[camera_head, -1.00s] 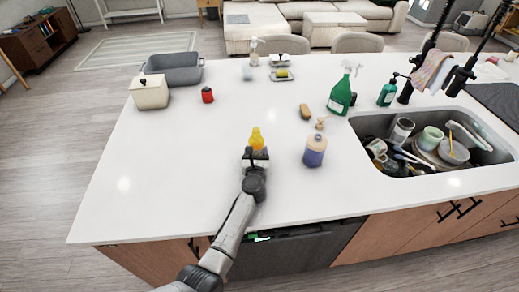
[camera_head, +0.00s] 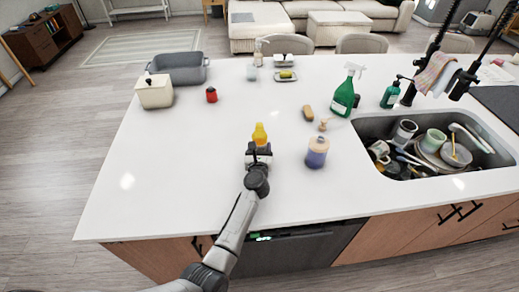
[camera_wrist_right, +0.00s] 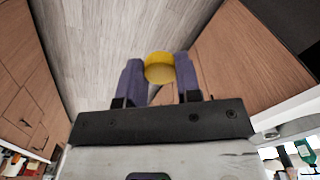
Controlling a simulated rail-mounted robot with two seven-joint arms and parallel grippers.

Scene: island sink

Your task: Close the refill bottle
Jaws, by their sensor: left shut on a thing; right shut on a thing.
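The yellow refill bottle (camera_head: 260,135) stands upright at the front middle of the white counter, with a narrow neck at its top. My left gripper (camera_head: 258,150) is shut on it from the front and hides its lower part. In the right wrist view, my right gripper (camera_wrist_right: 159,85) is shut on a round yellow cap (camera_wrist_right: 159,66), held between its two purple fingers above the floor, in front of wooden cabinets. My right gripper does not show in the head view.

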